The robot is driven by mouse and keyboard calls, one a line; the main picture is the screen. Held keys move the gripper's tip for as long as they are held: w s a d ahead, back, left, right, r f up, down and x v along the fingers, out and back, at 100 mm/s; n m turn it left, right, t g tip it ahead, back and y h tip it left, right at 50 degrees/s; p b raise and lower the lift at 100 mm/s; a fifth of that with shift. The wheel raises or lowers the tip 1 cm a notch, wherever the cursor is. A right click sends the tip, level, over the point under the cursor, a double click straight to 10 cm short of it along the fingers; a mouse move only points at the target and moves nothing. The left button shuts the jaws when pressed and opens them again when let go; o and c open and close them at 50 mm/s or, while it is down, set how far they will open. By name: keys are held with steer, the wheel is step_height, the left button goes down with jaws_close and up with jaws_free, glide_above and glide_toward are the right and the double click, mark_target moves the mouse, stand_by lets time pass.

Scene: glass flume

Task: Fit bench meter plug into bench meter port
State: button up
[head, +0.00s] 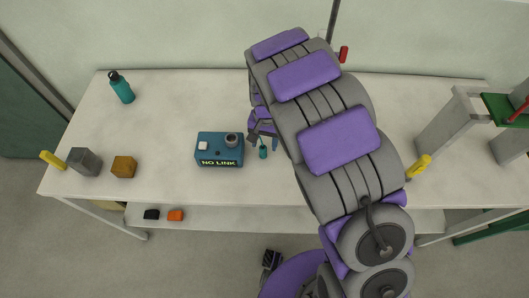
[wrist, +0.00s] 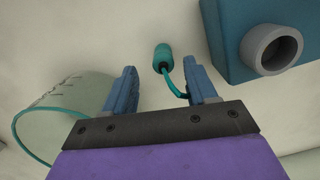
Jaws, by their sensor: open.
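The bench meter is a blue box (head: 219,160) on the table, with "NO LINK" in yellow on its front. A grey round collar (head: 231,139), apparently the port, stands on it; in the wrist view the collar (wrist: 272,50) shows a dark, empty opening. The teal plug (head: 263,153) is just right of the box; in the wrist view the plug (wrist: 163,58) has a teal cable curving toward the right finger. My gripper (head: 263,141) is open at the plug. In the wrist view my gripper (wrist: 158,70) has the plug between or just beyond its fingertips; contact is unclear.
A clear teal-rimmed cylinder (wrist: 62,115) is left of my fingers in the wrist view. A teal bottle (head: 121,88), a grey block (head: 84,162) and an orange-brown block (head: 124,166) are on the table's left. Table between them and the meter is clear.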

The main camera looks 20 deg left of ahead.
mark_target(262, 147)
steer(key=f, duration=0.3)
steer(key=shift+s+a, duration=0.2)
steer(key=shift+s, duration=0.1)
steer(key=shift+a+f, duration=0.2)
steer(key=shift+a, duration=0.15)
steer(key=shift+d+r, duration=0.15)
steer(key=shift+d, duration=0.35)
steer(key=c, duration=0.6)
steer(key=shift+a, duration=0.3)
jaws_close()
